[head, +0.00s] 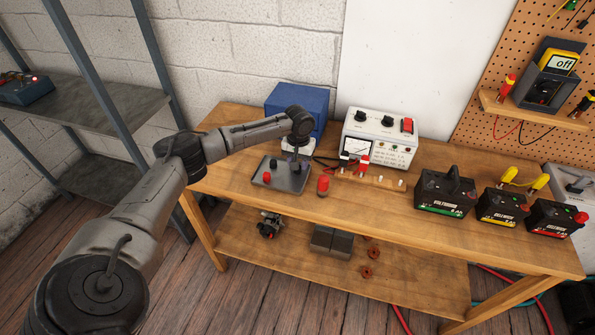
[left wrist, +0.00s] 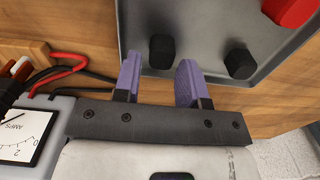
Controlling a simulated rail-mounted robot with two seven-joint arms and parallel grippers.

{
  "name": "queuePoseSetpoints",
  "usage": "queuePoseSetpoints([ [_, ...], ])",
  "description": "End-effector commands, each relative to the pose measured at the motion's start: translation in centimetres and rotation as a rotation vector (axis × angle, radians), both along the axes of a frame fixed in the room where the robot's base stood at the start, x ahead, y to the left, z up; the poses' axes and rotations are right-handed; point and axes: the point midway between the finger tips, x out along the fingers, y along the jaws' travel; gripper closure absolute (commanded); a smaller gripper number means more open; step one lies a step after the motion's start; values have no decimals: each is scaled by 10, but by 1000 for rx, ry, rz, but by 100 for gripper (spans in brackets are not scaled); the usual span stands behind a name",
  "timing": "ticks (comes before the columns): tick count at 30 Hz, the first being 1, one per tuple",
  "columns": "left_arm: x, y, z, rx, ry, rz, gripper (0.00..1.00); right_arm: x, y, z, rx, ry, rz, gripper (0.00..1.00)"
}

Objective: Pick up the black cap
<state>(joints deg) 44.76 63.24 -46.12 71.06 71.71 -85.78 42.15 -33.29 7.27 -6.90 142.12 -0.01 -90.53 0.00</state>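A grey metal tray (head: 284,184) lies on the workbench and also shows in the left wrist view (left wrist: 200,28). In the left wrist view one black cap (left wrist: 161,50) appears in the gap between my left gripper's fingertips, slightly ahead of them. A second black cap (left wrist: 240,63) stands to its right, and a red cap (left wrist: 291,10) is at the top right. In the head view a black cap (head: 273,163) and the red cap (head: 267,178) show on the tray. My left gripper (left wrist: 160,68) is open with purple fingers, over the tray edge. My right gripper is not seen.
A white meter box (head: 380,138) with red and black leads stands behind the tray's right. A blue box (head: 292,100) is behind my left gripper. A red-topped cylinder (head: 323,186) stands right of the tray. Batteries (head: 445,192) line the right side. The bench front is mostly clear.

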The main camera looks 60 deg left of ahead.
Motion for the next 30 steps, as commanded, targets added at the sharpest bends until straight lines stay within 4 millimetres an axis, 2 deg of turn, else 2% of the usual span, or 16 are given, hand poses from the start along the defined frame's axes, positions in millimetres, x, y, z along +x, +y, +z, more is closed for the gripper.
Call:
queuePoseSetpoints([
  [3, 0, 0, -8, 0, 0, 1, 62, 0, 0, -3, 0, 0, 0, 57],
  [9, 0, 0, -8, 1, -1, 0, 63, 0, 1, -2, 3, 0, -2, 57],
  [16, 0, 0, -8, 0, -1, 0, 85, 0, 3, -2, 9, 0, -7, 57],
  [23, 0, 0, -7, 0, -1, 0, 86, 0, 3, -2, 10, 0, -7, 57],
  [26, 0, 0, -2, 1, -2, -1, 86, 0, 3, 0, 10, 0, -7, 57],
  [30, 1, 0, 18, 0, -4, -1, 86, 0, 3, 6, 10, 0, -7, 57],
])
